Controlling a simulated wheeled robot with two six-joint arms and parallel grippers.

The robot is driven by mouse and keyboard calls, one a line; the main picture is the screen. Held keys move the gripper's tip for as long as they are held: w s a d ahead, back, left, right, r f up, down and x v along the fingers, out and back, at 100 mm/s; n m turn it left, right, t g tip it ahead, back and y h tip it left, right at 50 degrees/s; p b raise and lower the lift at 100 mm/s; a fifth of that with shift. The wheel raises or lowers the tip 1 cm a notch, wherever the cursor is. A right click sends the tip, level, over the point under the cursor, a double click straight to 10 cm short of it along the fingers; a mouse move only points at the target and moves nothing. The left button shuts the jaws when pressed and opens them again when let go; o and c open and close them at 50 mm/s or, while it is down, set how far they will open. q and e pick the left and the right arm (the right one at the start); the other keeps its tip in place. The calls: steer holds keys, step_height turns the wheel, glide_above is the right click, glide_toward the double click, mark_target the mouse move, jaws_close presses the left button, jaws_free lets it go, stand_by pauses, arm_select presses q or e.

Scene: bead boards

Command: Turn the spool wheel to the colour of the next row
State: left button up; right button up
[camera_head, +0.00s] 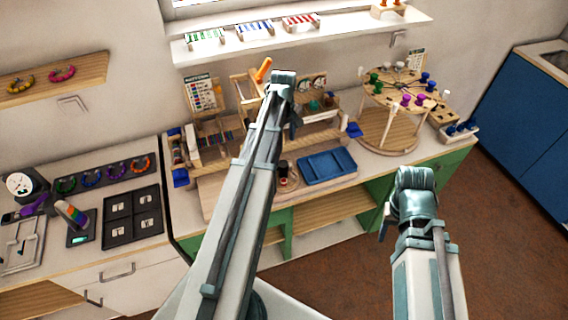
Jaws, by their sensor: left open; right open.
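The spool wheel (392,90) is a round wooden disc on a wooden stand at the right of the counter. Several spools stand around its rim: green at the left, purple at the front, dark blue at the right, pale ones at the back. A small colour card (416,59) stands behind it. A pattern card (205,93) with rows of coloured dots stands on the wooden bead board at the left. My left gripper (296,119) is in front of the bead board, left of the wheel, open. My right gripper (386,222) is below and in front of the wheel, open and mostly hidden by its wrist.
A blue tray (327,166) lies on the counter. A small wooden block with blue pieces (459,131) is right of the wheel. A shelf (300,38) with coloured racks hangs above. The left counter holds a dark four-part tray (132,217) and a scale. My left arm hides part of the board.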

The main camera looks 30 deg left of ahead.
mark_target(283, 163)
arm_select(q)
step_height(283, 163, down, 13)
steer(key=b, duration=1.2)
steer(key=shift+r, duration=0.1)
steer(key=shift+c, duration=0.2)
jaws_close()
steer(key=shift+m, duration=0.3)
